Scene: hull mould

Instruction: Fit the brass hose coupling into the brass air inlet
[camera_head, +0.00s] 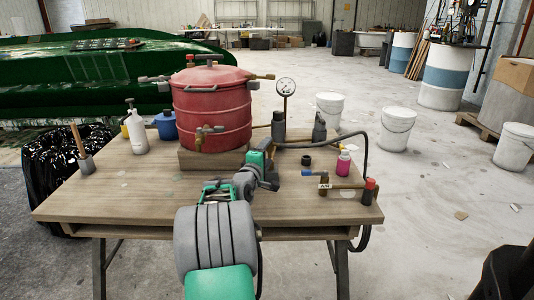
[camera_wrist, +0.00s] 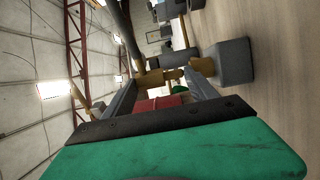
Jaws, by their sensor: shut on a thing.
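My gripper (camera_head: 268,155) is just right of the red pot's lower side, above the tabletop. In the wrist view its grey fingers (camera_wrist: 172,80) are shut on the brass hose coupling (camera_wrist: 160,77), with a dark hose (camera_wrist: 125,30) running away from it. More brass (camera_wrist: 203,67) shows beside it, against a grey block; I cannot tell whether they touch. The coupling is too small to make out in the head view. The red pot (camera_head: 212,108) carries brass fittings at its upper right (camera_head: 262,77) and front (camera_head: 208,131); which is the air inlet I cannot tell.
A pressure gauge (camera_head: 286,87), a pink bottle (camera_head: 343,164) and a black ring (camera_head: 306,160) stand nearby. A white bottle (camera_head: 138,132) is at left. The table's front left is clear.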

